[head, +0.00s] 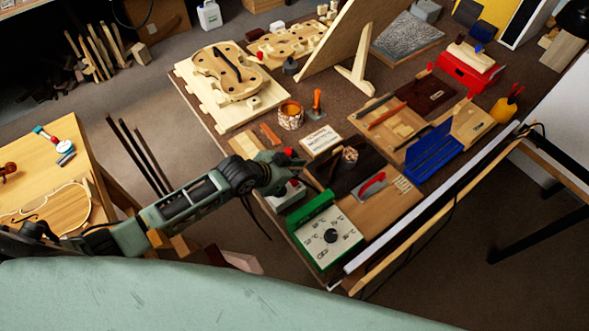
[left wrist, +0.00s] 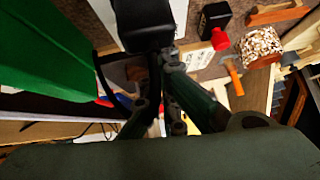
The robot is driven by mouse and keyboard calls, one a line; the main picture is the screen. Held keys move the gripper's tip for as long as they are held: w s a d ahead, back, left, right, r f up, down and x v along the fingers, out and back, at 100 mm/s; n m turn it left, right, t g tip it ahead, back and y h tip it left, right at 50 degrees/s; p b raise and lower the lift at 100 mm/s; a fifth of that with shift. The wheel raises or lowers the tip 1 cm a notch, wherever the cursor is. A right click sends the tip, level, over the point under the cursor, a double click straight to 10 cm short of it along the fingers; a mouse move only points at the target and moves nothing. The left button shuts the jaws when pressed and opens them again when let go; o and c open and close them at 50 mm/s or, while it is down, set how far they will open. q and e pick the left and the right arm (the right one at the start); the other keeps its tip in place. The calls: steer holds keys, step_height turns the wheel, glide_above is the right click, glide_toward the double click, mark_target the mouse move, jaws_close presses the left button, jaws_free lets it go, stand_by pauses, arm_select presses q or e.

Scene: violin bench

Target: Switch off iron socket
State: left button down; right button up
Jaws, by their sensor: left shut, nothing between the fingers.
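My left gripper (head: 290,170) reaches in from the left over the near left edge of the workbench. Its fingers are together and empty, and they show close up in the left wrist view (left wrist: 170,62). Just below it in the head view is a small white box (head: 286,196), partly covered by the gripper. I cannot tell for sure whether this is the iron socket, and its switch position is not readable. My right gripper is not in view.
A red-handled tool (head: 371,184) lies on a wooden board right of the gripper. A patterned pot (head: 291,115), an orange-handled tool (head: 317,103) and a white label card (head: 321,141) are farther back.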

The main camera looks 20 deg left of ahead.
arm_select(q)
steer(key=shift+w+a+f, duration=0.1)
steer(key=shift+a+f, duration=0.05)
steer(key=shift+f, duration=0.25)
steer(key=shift+s+d+p, duration=0.35)
steer(key=shift+d, duration=0.05)
steer(key=shift+s+d+f, duration=0.2)
steer(key=shift+s+d, duration=0.05)
steer(key=shift+s, duration=0.1)
steer(key=shift+r, duration=0.1)
